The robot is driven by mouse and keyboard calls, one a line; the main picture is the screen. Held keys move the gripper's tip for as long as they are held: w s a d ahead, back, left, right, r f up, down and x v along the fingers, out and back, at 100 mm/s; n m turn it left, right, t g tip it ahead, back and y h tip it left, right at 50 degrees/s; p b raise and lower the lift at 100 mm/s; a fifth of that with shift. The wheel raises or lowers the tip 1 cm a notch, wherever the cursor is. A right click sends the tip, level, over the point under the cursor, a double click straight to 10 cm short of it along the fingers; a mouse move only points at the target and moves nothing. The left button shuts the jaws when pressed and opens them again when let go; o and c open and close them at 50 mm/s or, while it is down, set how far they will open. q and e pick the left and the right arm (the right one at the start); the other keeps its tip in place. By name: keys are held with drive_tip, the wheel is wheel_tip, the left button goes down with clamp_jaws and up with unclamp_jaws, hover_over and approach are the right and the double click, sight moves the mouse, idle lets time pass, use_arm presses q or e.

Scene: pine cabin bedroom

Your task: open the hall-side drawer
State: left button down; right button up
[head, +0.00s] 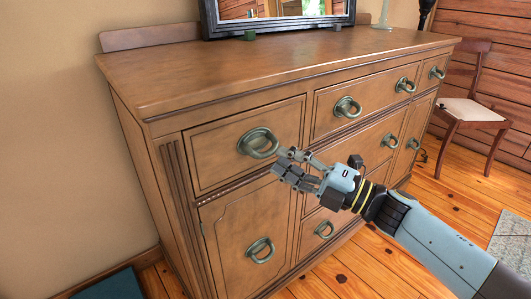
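A brown wooden dresser (150,90) with green ring handles fills the middle of the head view. Its top left drawer (215,165) has a ring handle (258,143). More top drawers, including the middle one (330,125), run to the right. The picture does not mark which drawer is hall-side. My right gripper (281,160) is at the right edge of the top left drawer's handle, its two fingers apart with a gap between them. I cannot tell whether a fingertip touches the ring. No drawer looks clearly pulled out. My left gripper is not in view.
A wooden chair (470,110) with a pale seat is at the right. The plank floor (440,190) in front is mostly clear. A grey rug (512,240) lies at the right edge.

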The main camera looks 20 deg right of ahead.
sight(266, 149)
drive_tip(key=x, duration=0.5)
drive_tip(key=shift+c, duration=0.3)
clamp_jaws()
